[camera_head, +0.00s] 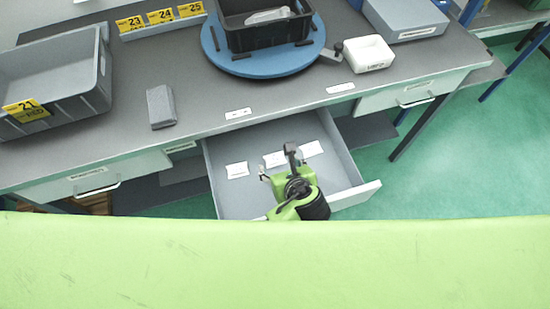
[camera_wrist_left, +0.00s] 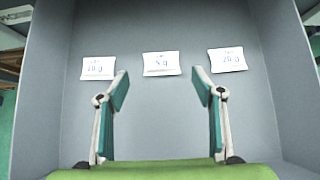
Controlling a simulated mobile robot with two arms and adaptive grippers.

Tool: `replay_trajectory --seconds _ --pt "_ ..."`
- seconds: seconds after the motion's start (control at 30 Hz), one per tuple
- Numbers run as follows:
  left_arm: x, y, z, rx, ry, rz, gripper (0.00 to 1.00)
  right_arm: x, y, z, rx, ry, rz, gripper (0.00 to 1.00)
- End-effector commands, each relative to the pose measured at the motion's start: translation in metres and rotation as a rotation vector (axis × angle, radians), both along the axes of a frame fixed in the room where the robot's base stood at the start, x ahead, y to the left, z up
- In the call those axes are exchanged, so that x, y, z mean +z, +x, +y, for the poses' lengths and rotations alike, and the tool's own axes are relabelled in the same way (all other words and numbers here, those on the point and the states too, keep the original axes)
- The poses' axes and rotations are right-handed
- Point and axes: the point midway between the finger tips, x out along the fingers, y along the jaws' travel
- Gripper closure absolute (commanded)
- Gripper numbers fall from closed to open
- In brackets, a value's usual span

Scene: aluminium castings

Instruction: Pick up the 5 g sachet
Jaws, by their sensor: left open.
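The 5 g sachet (camera_head: 273,159) is a small white packet in the open drawer (camera_head: 228,200), the middle one of three in a row. In the left wrist view the 5 g sachet (camera_wrist_left: 161,64) lies flat, centred just beyond my fingertips, its label readable. My left gripper (camera_head: 277,164) is over the drawer; in the left wrist view its fingers (camera_wrist_left: 160,88) are spread wide with nothing between them. The gripper partly overlaps the sachet in the head view. My right gripper is not in view.
A sachet that reads 20 g (camera_wrist_left: 98,68) lies left of it, and another that seems to read 20 g (camera_wrist_left: 227,60) lies right. The drawer walls stand around them.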

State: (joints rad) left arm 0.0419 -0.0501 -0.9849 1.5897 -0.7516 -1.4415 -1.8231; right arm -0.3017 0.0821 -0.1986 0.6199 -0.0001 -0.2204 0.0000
Motion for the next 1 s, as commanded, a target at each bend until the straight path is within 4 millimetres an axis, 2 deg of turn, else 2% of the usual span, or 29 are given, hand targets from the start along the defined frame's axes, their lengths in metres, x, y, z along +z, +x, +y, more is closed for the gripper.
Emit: replay_trajectory --seconds 0.13,0.4,0.7,0.73,0.8,0.87,1.0 --pt "-0.008 0.006 0.002 0.001 0.001 0.001 0.39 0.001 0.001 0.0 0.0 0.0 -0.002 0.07" --pt "-0.037 0.03 0.008 0.001 0.002 0.002 0.39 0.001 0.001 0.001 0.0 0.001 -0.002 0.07" --pt "-0.042 0.035 0.009 -0.001 -0.001 0.002 0.39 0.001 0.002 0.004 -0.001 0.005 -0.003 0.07" --pt "-0.042 0.035 0.009 -0.001 -0.001 0.002 0.42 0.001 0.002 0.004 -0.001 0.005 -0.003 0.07" --pt "-0.042 0.035 0.009 -0.001 -0.001 0.002 0.6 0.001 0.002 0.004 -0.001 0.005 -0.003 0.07" --pt "-0.042 0.035 0.009 -0.001 -0.001 0.002 0.74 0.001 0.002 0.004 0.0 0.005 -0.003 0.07" --pt "-0.042 0.034 0.009 -0.001 -0.001 0.002 0.74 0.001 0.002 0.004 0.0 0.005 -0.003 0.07"
